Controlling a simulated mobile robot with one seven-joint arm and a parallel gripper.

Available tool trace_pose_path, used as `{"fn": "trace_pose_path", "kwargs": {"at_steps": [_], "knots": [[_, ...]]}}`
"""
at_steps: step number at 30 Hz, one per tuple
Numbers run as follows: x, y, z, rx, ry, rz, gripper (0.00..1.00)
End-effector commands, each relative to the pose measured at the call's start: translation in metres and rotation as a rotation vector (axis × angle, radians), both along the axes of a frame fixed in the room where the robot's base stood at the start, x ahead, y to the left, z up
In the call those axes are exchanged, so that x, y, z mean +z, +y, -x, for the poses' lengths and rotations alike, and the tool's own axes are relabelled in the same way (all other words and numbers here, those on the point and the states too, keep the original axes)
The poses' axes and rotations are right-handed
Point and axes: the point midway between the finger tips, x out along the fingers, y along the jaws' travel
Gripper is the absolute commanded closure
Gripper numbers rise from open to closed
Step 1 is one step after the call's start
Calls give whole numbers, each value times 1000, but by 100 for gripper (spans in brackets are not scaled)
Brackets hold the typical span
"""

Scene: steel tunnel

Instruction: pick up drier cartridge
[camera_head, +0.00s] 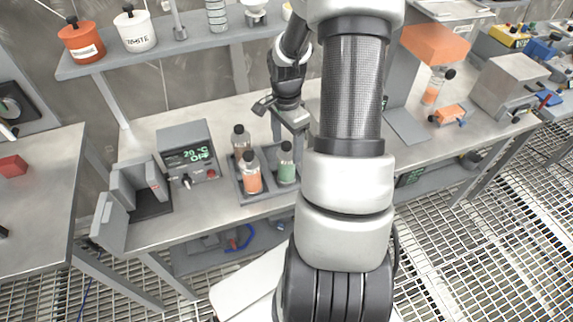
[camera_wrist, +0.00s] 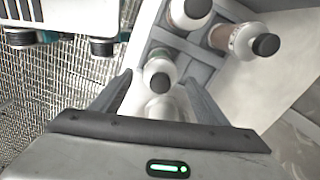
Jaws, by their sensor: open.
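A pale, rounded, partly see-through object (camera_wrist: 165,108) shows between my fingers in the wrist view; it may be the drier cartridge, but I cannot tell for sure. My gripper (camera_wrist: 158,80) is open, one finger on each side of it, with no clear contact. In the head view my gripper (camera_head: 292,118) is above the back right of a grey divided tray (camera_head: 262,197). A green bottle (camera_head: 286,165) with a black cap stands upright in the tray; its cap (camera_wrist: 160,82) shows just beyond the pale object. My arm hides part of the tray's right side.
An orange bottle (camera_head: 251,178) and a brown bottle (camera_head: 241,143) share the tray. A grey display unit (camera_head: 188,150) stands to its left. A shelf (camera_head: 190,52) with jars runs above the bench.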

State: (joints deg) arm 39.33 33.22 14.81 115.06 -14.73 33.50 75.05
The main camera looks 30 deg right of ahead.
Motion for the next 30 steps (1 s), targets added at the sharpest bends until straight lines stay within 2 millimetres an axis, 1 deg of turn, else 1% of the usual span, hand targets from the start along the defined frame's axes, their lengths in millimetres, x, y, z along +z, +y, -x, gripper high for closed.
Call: {"fn": "trace_pose_path", "kwargs": {"at_steps": [1, 3, 9, 10, 17, 18, 20, 21, 22, 30], "knots": [[-5, 0, 0, 0, 2, -2, 32], [-8, 0, 0, -1, 0, -1, 32], [-9, 0, 0, -1, -1, 0, 32], [-9, 0, 0, -1, -1, 0, 34], [-9, 0, 0, 0, -1, 0, 73], [-9, 0, 0, 0, -1, 0, 79], [-8, 0, 0, 0, -1, 0, 89], [-8, 0, 0, 0, -1, 0, 96], [-8, 0, 0, 0, -1, 0, 100], [-6, 0, -1, 0, -2, 1, 100]]}}
